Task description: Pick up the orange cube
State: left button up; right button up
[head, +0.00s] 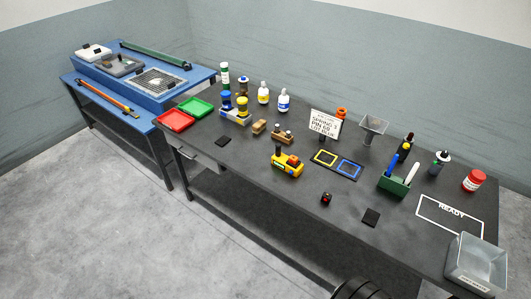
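A small orange block (293,160) sits on top of a yellow block-like object (286,169) near the front middle of the dark table. It looks like the orange cube, but it is too small to be certain of its shape. A dark piece stands beside it on the same yellow object. Neither of my grippers shows in the head view. A black ribbed part at the bottom edge seems to be mine.
The dark table (232,152) holds red (175,121) and green (196,107) trays, bottles, a printed sign (324,124), yellow and blue framed squares, a green holder (393,185) and a clear bin (477,265). A small black-red object (326,199) lies in front. A blue bench (150,97) stands left.

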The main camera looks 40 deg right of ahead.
aim_at(293, 159)
jog(key=z, duration=0.05)
jog(key=i, duration=0.7)
jog(key=z, duration=0.85)
jog(key=i, duration=0.65)
jog(key=z, duration=0.6)
